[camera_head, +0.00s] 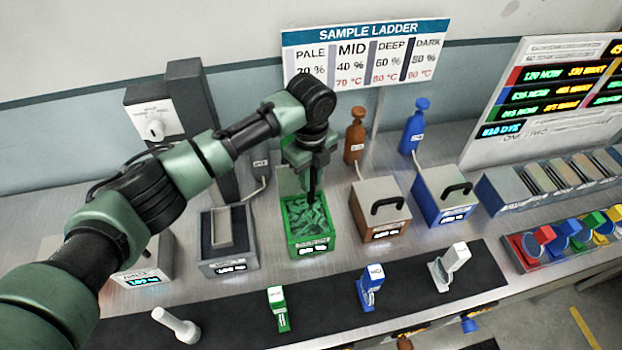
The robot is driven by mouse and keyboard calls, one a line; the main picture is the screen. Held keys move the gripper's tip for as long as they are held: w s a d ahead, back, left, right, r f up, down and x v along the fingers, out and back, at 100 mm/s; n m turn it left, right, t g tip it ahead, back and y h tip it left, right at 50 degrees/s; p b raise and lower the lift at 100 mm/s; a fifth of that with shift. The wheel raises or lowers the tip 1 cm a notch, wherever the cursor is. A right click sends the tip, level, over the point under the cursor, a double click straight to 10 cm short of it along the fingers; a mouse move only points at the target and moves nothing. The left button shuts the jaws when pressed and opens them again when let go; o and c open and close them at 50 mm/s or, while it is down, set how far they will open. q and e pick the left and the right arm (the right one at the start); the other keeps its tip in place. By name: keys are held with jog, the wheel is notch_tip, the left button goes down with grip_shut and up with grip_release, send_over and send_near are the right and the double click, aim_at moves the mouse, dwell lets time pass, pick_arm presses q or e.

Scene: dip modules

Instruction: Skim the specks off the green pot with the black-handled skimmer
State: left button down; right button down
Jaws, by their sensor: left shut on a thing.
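The green pot (333,243) stands open among the row of vats at the middle of the bench. Its inside shows a mottled green surface; I cannot tell single specks. My left gripper (310,163) is above the pot's back part, pointing down. It is shut on the black-handled skimmer (313,187), whose dark handle runs down toward the pot. The skimmer's head is too small or hidden to make out, so I cannot tell if it touches the surface. My right gripper is not in view.
Left of the pot is a grey open vat (228,262); right are lidded brown (380,222) and blue (444,200) vats with black handles. Brown (355,136) and blue (415,128) bottles stand behind. Small green (278,309), blue (370,287) and white (449,267) items sit on the dark front strip.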

pick_arm(q)
jog(key=shift+a+r, duration=0.1)
jog(key=a+p, duration=0.2)
jog(key=a, duration=0.1)
jog(key=shift+s, duration=0.35)
jog(key=shift+s+d, duration=0.1)
jog(key=shift+s+d, duration=0.25)
jog(key=shift+s, duration=1)
jog(key=shift+s+d, duration=0.25)
jog(key=shift+s, duration=0.95)
jog(key=shift+w+d, duration=0.2)
jog(key=shift+d, duration=0.6)
jog(key=shift+w+d, duration=0.15)
jog(key=shift+d, duration=0.65)
jog(key=shift+a, duration=0.1)
